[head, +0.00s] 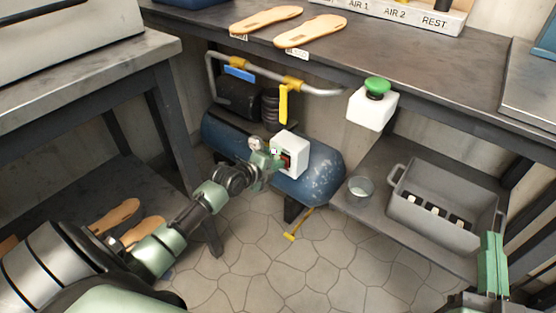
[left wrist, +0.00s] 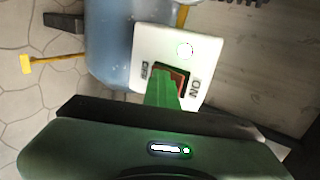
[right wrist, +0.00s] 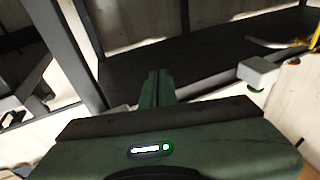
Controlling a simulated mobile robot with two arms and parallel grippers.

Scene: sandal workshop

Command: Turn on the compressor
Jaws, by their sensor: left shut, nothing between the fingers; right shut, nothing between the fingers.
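The compressor is a blue tank (head: 325,180) lying under the bench, with a black motor part above it. A white switch box (head: 297,146) on it carries a red rocker switch (left wrist: 181,76). In the left wrist view the box shows an ON label on the right, another label on the left and a small round pale lamp (left wrist: 184,50). My left gripper (head: 281,160) is shut and empty, its tips at the rocker and partly hiding it; I cannot tell whether they touch. My right gripper (head: 492,238) is shut and empty at the lower right, away from the compressor.
A yellow lever (head: 283,103) stands on the pipework and a yellow-handled valve (head: 294,232) hangs below the tank. A white box with a green button (head: 377,87) hangs at the bench edge. A glass (head: 360,190) and a grey crate (head: 397,178) stand on the lower shelf.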

